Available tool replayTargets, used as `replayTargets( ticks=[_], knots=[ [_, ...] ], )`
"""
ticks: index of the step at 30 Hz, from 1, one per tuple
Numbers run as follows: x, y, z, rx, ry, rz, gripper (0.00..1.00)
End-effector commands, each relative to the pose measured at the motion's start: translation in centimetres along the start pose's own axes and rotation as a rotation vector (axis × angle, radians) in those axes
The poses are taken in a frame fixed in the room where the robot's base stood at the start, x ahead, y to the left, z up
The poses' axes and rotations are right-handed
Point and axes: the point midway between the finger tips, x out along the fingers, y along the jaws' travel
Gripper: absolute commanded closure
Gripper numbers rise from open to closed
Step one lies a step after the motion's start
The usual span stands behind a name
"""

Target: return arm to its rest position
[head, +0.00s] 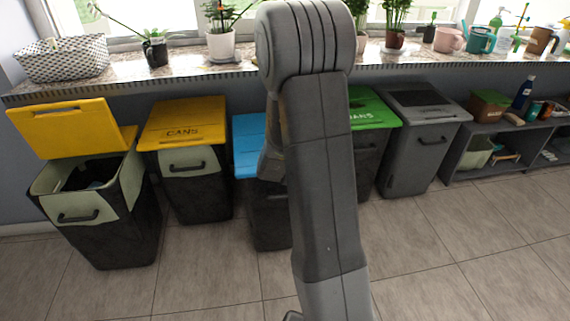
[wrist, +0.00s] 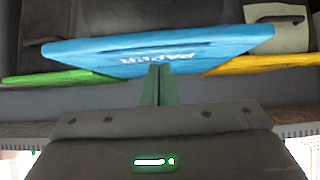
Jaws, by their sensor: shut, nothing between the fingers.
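My arm (head: 318,160) rises through the middle of the head view and hides part of the bins behind it. I cannot tell whether the fingertips touch the lid. The blue lid also shows partly in the head view, left of my arm.
The far-left bin's yellow lid (head: 72,128) stands open. The yellow cans bin (head: 182,122), green-lidded bin (head: 372,110) and grey bin (head: 420,140) are closed. A counter (head: 190,75) with plants and mugs runs behind. A low shelf (head: 480,150) stands right. Floor in front is clear.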

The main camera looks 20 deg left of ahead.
Motion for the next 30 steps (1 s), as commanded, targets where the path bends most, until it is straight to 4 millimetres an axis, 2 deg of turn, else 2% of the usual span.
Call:
replayTargets(
  ticks=[1, 6, 12, 18, 30],
  knots=[
    [-1.6, 0.0, -0.4, 0.0, 0.002, -0.001, 1.0],
    [-5.2, -0.1, -0.3, -0.001, 0.001, -0.001, 1.0],
    [-7.9, 0.0, -0.1, -0.001, 0.0, -0.001, 1.0],
    [-8.7, 0.0, 0.0, -0.001, 0.0, 0.0, 1.0],
    [-8.1, 0.0, 0.1, -0.001, 0.0, 0.0, 1.0]
  ],
)
